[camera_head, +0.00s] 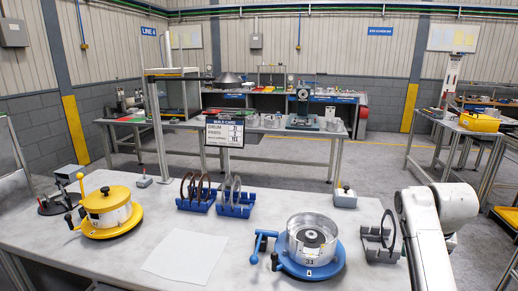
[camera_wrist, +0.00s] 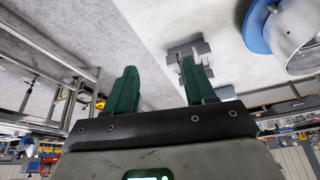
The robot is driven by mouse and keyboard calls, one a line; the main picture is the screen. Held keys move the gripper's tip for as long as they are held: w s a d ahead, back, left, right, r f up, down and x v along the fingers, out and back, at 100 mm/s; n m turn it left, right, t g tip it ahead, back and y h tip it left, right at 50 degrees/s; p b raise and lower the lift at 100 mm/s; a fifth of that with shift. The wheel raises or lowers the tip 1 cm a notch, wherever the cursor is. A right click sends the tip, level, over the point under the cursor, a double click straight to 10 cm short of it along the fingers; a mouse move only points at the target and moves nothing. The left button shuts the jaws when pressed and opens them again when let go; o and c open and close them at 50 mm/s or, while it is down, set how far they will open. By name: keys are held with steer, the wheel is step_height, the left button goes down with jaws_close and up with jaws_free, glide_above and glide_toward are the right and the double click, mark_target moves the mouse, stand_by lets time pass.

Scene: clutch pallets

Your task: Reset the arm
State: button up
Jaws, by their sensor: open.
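My gripper (camera_wrist: 159,66) shows in the wrist view with its two green fingers spread apart and nothing between them. It is above the floor and the bench's edge. In the head view my white arm stands at the right, and the gripper itself cannot be made out. A grey rack (camera_wrist: 187,50) lies beyond the right finger in the wrist view. In the head view this rack (camera_head: 381,254) holds a dark ring upright. A silver drum (camera_head: 313,237) marked 31 sits on a blue round base (camera_head: 312,270) left of my arm.
The pale bench (camera_head: 260,265) carries a yellow-topped drum (camera_head: 106,203) at left, two blue racks (camera_head: 236,210) with upright rings, and a white sheet (camera_head: 184,254). A small grey box (camera_head: 345,199) stands near the back edge. A build card sign (camera_head: 224,132) rises behind the bench.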

steer(key=shift+n+g+y, duration=0.3)
steer(key=shift+n+y, duration=0.1)
steer(key=shift+n, duration=0.3)
steer(key=s+a+f, duration=0.2)
steer(key=f, duration=0.1)
steer(key=s+a+f, duration=0.2)
steer(key=s+f, duration=0.1)
steer(key=f, duration=0.1)
steer(key=s+a+f, duration=0.2)
steer(key=f, duration=0.1)
steer(key=shift+s+a+f, duration=0.15)
steer(key=shift+s+f, duration=0.15)
steer(key=shift+s, duration=0.05)
steer(key=s+a+f+n, duration=0.1)
steer(key=s+a+f, duration=0.2)
steer(key=s, duration=0.7)
steer(key=s+a+f+n+g, duration=0.1)
steer(key=s+a+f, duration=0.3)
steer(key=s, duration=0.7)
steer(key=s+a+f+n+g+y, duration=0.1)
steer(key=s+a+f+n, duration=0.1)
steer(key=s, duration=0.9)
steer(key=shift+s+a+f, duration=0.2)
steer(key=shift+a+f, duration=0.5)
steer(key=shift+a, duration=0.15)
